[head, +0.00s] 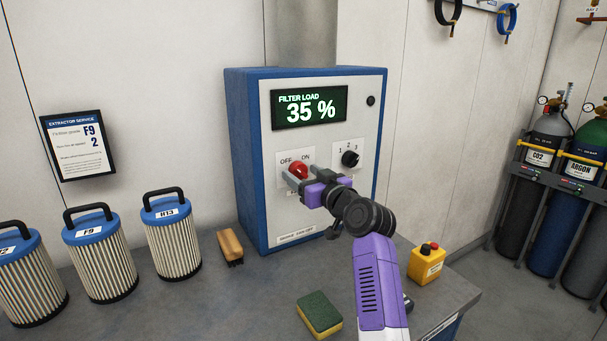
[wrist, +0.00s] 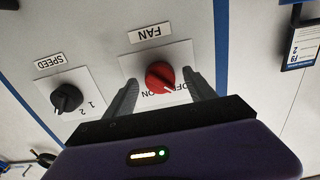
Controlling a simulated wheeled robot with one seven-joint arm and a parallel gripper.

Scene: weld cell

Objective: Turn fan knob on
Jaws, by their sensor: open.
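The red fan knob (head: 298,169) sits on a white plate on the front of the blue and grey extractor cabinet (head: 248,160), below OFF and ON lettering. In the wrist view, which is upside down, the fan knob (wrist: 158,75) shows under the FAN label (wrist: 150,33). Its pale mark points to the lower right, toward the OFF side. My gripper (head: 303,178) is in front of the knob. In the wrist view my open gripper (wrist: 161,79) has one finger on each side of the knob, with visible gaps. Whether the fingertips touch the plate is unclear.
A black speed knob (head: 350,158) is close on the right. The display (head: 310,107) reads 35 %. A brush (head: 230,246), sponge (head: 319,313), yellow button box (head: 427,265) and several filters (head: 172,245) stand on the bench (head: 220,310).

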